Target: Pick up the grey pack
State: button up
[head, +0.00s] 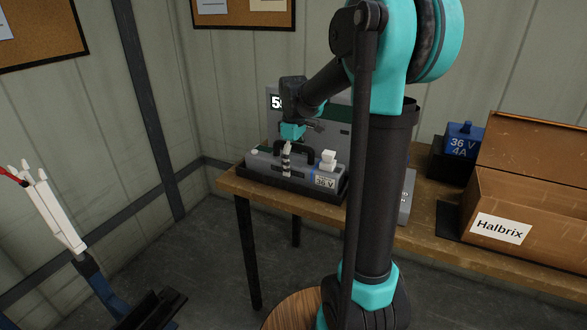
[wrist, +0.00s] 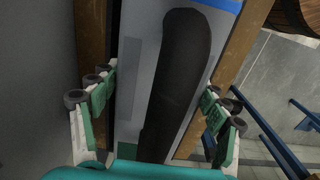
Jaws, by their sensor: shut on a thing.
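The grey pack (head: 262,163), with a black handle, a blue stripe and a "36 V" label, is in a black tray (head: 292,191) at the left end of the wooden bench. My gripper (head: 301,150) reaches down over it, one white finger showing against its front side. In the wrist view the pack (wrist: 132,70) lies between the two fingers of my gripper (wrist: 160,102), its dark handle (wrist: 178,80) running along the middle. The fingers are shut on the pack's two long sides. The far finger is hidden in the head view, and I cannot tell whether the pack's underside touches the tray.
To the right on the bench (head: 425,237) are a blue "36 V 4A" pack (head: 462,142) and an open "Halbrix" box (head: 545,225). A white mechanical hand (head: 52,215) stands at the left.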

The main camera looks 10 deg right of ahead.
jog(key=c, duration=0.4)
jog(key=shift+c, duration=0.4)
jog(key=shift+r, duration=0.1)
